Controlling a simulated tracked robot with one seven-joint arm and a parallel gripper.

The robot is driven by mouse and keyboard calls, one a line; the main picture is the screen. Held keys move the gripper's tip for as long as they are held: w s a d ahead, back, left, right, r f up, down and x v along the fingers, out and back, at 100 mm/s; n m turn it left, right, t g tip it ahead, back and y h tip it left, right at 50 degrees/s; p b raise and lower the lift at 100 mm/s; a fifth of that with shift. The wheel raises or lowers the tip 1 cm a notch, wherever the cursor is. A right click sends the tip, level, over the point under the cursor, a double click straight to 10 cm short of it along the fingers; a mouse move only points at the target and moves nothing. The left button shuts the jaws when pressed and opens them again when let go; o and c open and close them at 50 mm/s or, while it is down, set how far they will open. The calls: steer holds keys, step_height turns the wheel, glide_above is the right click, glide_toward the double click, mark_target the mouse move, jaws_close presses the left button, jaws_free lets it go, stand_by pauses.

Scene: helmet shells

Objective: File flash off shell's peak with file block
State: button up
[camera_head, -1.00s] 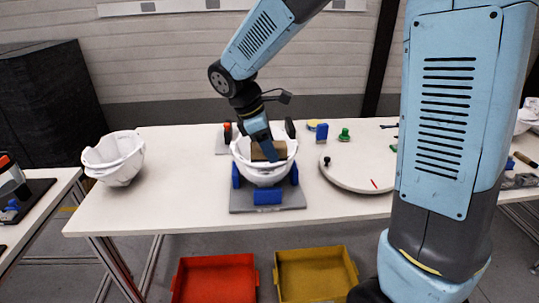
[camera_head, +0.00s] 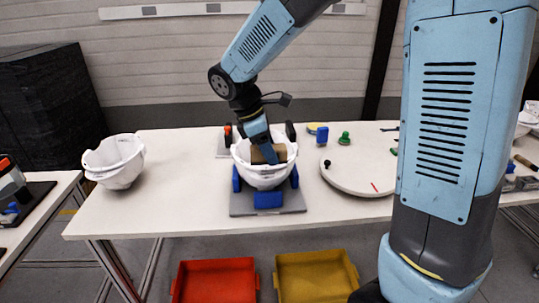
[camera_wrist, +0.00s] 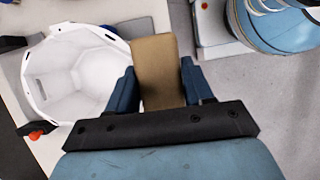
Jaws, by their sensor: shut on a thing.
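A white helmet shell (camera_head: 262,178) sits open side up in a grey fixture (camera_head: 268,209) with blue clamp blocks on the middle of the table. My gripper (camera_head: 267,157) is over the shell in the head view. In the wrist view my gripper (camera_wrist: 158,84) is shut on a tan file block (camera_wrist: 157,62), held between its two blue fingers. In this view the block is beside the shell (camera_wrist: 78,72) and overlaps its right edge. I cannot tell whether the block touches the shell's peak.
Another white shell (camera_head: 115,161) stands at the table's left end. A round white turntable (camera_head: 358,176) is right of the fixture. Red (camera_head: 215,261) and yellow (camera_head: 316,258) bins are below the front edge. The table (camera_head: 185,195) is clear between the shells.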

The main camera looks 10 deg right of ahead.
steer(key=shift+a+f, duration=0.15)
steer(key=shift+f, duration=1.1)
steer(key=shift+a+f, duration=0.1)
steer(key=shift+f, duration=1.15)
steer(key=shift+f, duration=0.95)
steer(key=shift+d, duration=0.1)
steer(key=shift+d, duration=0.9)
steer(key=shift+a, duration=0.15)
steer(key=shift+a, duration=0.8)
stand_by(1.1)
